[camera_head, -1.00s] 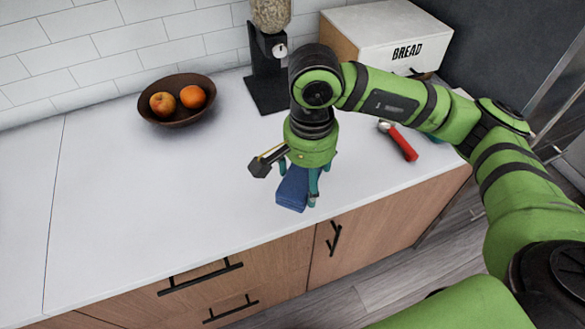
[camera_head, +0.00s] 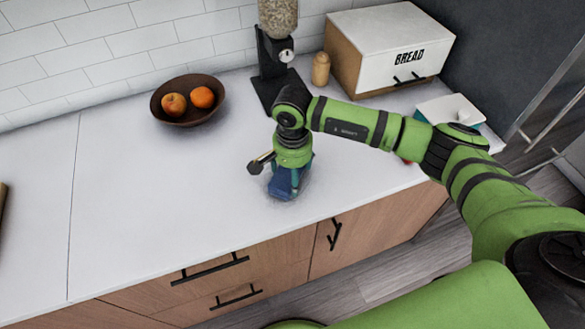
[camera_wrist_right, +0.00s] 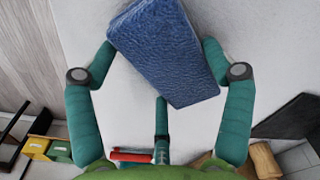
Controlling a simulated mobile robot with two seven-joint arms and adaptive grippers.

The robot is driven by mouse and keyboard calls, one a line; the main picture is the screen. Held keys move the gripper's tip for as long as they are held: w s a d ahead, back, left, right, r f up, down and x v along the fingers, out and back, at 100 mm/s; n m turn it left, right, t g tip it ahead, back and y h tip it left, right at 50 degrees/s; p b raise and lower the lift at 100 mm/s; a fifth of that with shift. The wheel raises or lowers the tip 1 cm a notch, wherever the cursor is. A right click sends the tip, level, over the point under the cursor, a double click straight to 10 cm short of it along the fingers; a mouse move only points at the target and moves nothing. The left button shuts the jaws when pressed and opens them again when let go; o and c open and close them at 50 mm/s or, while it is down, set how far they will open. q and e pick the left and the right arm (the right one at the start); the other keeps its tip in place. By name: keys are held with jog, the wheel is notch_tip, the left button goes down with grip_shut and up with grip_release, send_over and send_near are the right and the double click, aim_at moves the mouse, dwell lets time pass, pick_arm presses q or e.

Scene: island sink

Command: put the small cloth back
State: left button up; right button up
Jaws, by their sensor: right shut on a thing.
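The small cloth (camera_head: 283,186) is a folded blue block of fabric near the front of the white counter. My right gripper (camera_head: 287,180) points down and is shut on it. In the right wrist view the blue cloth (camera_wrist_right: 168,50) sits tilted between the teal fingers of my right gripper (camera_wrist_right: 160,75). I cannot tell whether the cloth touches the counter or hangs just above it. My left gripper is not in view.
A brown bowl (camera_head: 187,118) with fruit stands at the back left. A grinder (camera_head: 272,75), a wooden shaker (camera_head: 320,69) and a bread box (camera_head: 392,45) stand along the back. A white-topped container (camera_head: 450,108) is at the right. The counter's left half is mostly clear.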

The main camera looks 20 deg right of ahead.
jog(key=shift+f, duration=0.2)
jog(key=o, duration=0.9)
jog(key=shift+r, duration=0.1)
jog(key=shift+r, duration=0.2)
jog(key=shift+w+r+b, duration=0.1)
jog(key=shift+r+b, duration=0.15)
jog(key=shift+b, duration=0.05)
notch_tip(320, 180, up, 11)
jog(key=b, duration=0.4)
jog(key=shift+r, duration=0.2)
